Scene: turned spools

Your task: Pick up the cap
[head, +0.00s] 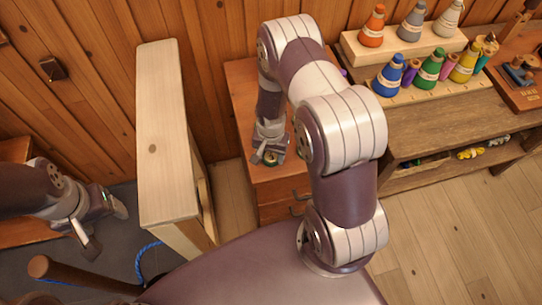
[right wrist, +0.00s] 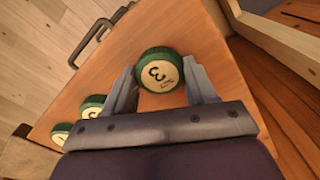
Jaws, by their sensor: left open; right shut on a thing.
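The cap is round, with a green rim and a cream top marked 3. It shows between my right fingers in the right wrist view (right wrist: 160,69), over the wooden cabinet top (right wrist: 215,45). In the head view only a little green of the cap (head: 270,158) shows at the right fingertips. My right gripper (head: 268,152) is shut on the cap, one finger on each side. Whether the cap touches the wood is hard to tell. My left gripper (head: 106,226) is open and empty, far left of the cabinet.
Two similar green-rimmed caps, one nearer (right wrist: 93,103) and one farther left (right wrist: 62,131), lie beside my left-hand finger in the wrist view. A tall pale wooden panel (head: 165,120) stands between my arms. A bench (head: 440,125) with colourful cones is at the right.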

